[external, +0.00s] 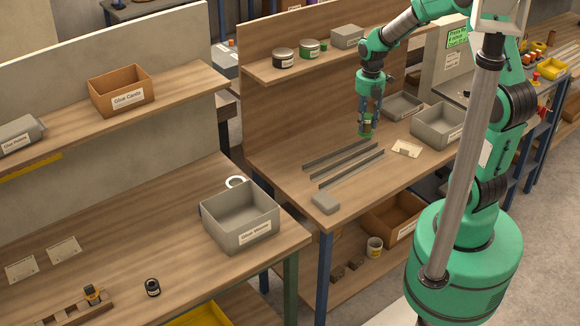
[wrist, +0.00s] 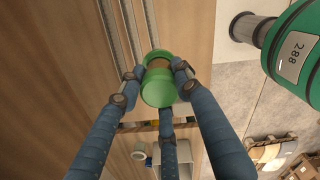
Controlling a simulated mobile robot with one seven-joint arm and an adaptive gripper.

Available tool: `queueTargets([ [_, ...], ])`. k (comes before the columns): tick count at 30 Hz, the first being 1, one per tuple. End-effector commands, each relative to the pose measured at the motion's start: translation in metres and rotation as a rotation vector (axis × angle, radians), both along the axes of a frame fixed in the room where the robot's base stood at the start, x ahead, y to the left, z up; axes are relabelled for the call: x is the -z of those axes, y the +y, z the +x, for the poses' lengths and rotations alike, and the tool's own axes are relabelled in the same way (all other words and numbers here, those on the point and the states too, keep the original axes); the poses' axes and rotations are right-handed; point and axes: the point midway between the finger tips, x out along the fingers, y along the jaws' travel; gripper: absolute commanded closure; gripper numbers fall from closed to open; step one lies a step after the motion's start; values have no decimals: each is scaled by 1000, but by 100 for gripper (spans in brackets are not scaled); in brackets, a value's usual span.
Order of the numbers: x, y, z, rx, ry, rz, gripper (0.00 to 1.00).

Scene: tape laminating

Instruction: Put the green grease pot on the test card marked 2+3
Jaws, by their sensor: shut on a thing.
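My gripper (external: 368,116) is over the middle bench, its blue fingers shut on a small green pot (external: 366,127). In the wrist view the green pot (wrist: 158,88) sits between the fingers, with a brownish band around it. Whether its base touches the bench is hard to tell. A pale card (external: 407,148) with a dark mark lies on the bench to the right of the pot, in front of a grey bin. Two more pale cards, one at the far left (external: 20,270) and one beside it (external: 64,250), lie on the left bench. The markings on all cards are too small to read.
Several dark metal strips (external: 343,164) lie left of the pot, with a grey block (external: 326,203) at the bench's front. A grey bin (external: 437,125) and a shallow grey tray (external: 403,105) stand to the right. A shelf (external: 270,70) with tins runs behind.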

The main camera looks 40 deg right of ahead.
Motion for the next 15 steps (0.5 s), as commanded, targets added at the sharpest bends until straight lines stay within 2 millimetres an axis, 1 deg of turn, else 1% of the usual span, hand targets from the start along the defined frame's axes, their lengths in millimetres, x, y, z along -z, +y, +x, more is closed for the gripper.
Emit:
queueTargets([
  [1, 0, -14, -7, 28, -1, 0, 95],
  [3, 1, -30, -17, 60, 0, 0, 95],
  [11, 2, -85, -56, 180, 0, 0, 95],
  [15, 3, -111, -80, 245, 0, 0, 95],
])
